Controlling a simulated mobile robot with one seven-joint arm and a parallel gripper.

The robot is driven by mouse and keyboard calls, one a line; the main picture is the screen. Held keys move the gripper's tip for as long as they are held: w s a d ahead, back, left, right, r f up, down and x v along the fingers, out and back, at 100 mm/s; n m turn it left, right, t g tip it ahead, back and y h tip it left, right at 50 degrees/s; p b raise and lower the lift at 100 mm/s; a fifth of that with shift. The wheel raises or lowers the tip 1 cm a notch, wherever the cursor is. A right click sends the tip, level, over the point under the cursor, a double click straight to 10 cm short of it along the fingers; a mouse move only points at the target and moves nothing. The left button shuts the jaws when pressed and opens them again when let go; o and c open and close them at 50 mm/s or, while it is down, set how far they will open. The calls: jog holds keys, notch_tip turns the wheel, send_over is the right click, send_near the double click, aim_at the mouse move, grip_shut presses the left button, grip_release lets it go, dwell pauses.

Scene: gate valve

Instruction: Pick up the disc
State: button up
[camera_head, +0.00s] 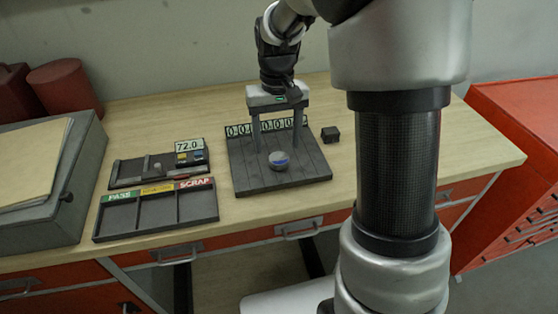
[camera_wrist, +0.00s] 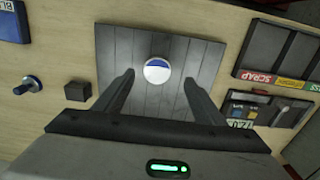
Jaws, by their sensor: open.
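The disc (camera_head: 279,160) is a small round piece with a white and blue top. It rests on a dark grooved plate (camera_head: 254,182) on the wooden bench. In the wrist view the disc (camera_wrist: 157,71) shows between and slightly beyond my fingertips. My gripper (camera_head: 277,143) points down over the plate with its two fingers spread wide, one on each side of the disc. In the wrist view my gripper (camera_wrist: 159,77) is open and empty, with gaps between the disc and both fingers.
A tray (camera_head: 155,230) labelled PASS and SCRAP lies left of the plate, with an empty-looking interior. Behind it is a device with a 72.0 display (camera_head: 189,146). A small black cube (camera_head: 330,135) stands right of the plate. A grey case (camera_head: 90,185) fills the far left.

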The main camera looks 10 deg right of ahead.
aim_at(279, 158)
jog(key=f, duration=0.5)
jog(key=shift+w+d, duration=0.1)
jog(key=shift+d, duration=0.15)
jog(key=shift+r, duration=0.1)
jog(key=c, duration=1.4)
